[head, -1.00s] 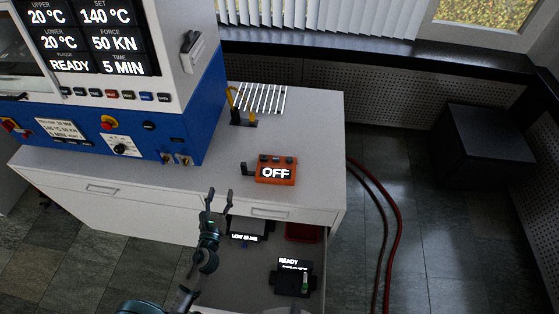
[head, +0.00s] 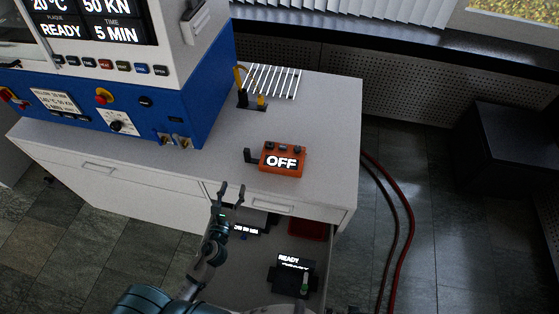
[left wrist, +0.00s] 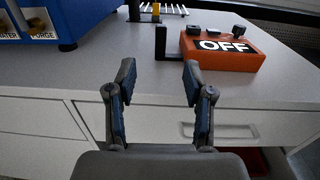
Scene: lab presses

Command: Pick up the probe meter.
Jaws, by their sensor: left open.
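The probe meter, taken to be the orange box (head: 282,160) with an "OFF" display, sits on the cabinet's worktop near its front edge. It has dark knobs on top and a black bracket-like part at its left. It also shows at the upper right in the left wrist view (left wrist: 228,50). My left gripper (head: 231,190) is open and empty, in front of the worktop edge and to the left of the meter. My right gripper is not in view.
A blue and white press (head: 110,100) stands at left on the worktop. Below, an open drawer holds a black "READY" device (head: 292,275) and a red tray (head: 306,231). Red hoses (head: 407,225) run at right.

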